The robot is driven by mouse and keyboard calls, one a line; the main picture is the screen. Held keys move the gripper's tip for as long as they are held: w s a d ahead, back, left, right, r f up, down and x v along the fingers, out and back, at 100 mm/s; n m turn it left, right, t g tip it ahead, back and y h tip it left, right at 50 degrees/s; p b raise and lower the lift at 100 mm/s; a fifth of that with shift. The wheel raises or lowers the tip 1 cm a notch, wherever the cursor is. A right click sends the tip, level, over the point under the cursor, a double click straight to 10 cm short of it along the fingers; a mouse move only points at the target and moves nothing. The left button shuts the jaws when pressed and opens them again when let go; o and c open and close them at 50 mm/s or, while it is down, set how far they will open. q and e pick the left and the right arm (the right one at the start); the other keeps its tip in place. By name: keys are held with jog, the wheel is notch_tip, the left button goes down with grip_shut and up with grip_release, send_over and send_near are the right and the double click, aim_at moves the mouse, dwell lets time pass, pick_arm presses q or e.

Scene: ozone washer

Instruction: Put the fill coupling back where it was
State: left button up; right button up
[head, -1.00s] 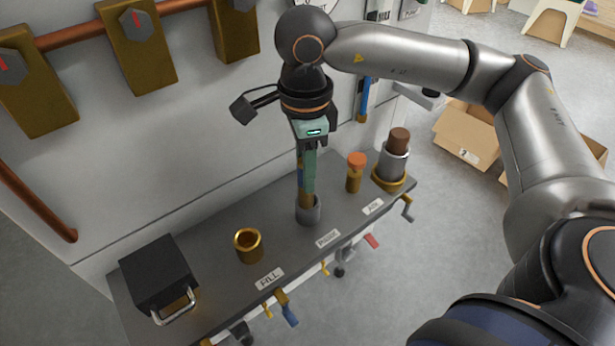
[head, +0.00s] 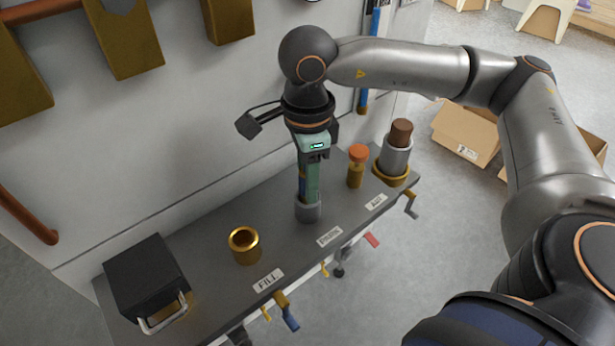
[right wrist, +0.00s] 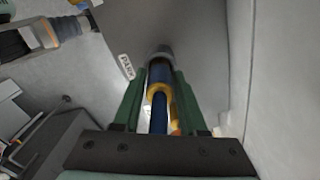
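The blue coupling with a yellow ring (right wrist: 158,88) is between the green fingers of my right gripper (right wrist: 160,85), which look closed on it. The fingers hide much of the coupling in the head view. The brass socket (head: 245,246) at the FILL label (head: 268,281) is open and empty. My left gripper is not in view.
An orange-capped brass piece (head: 356,166) and a grey cylinder with a brown top (head: 396,152) stand to the right, near AUX. A black box with a handle (head: 148,280) sits at the left end. Valve handles hang along the shelf's front edge. A wall stands behind.

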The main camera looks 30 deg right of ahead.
jog(key=o, duration=0.3)
jog(key=shift+r+p, duration=0.55)
notch_tip(320, 180, up, 12)
jog(key=p, duration=0.1)
jog(key=shift+f, duration=0.25)
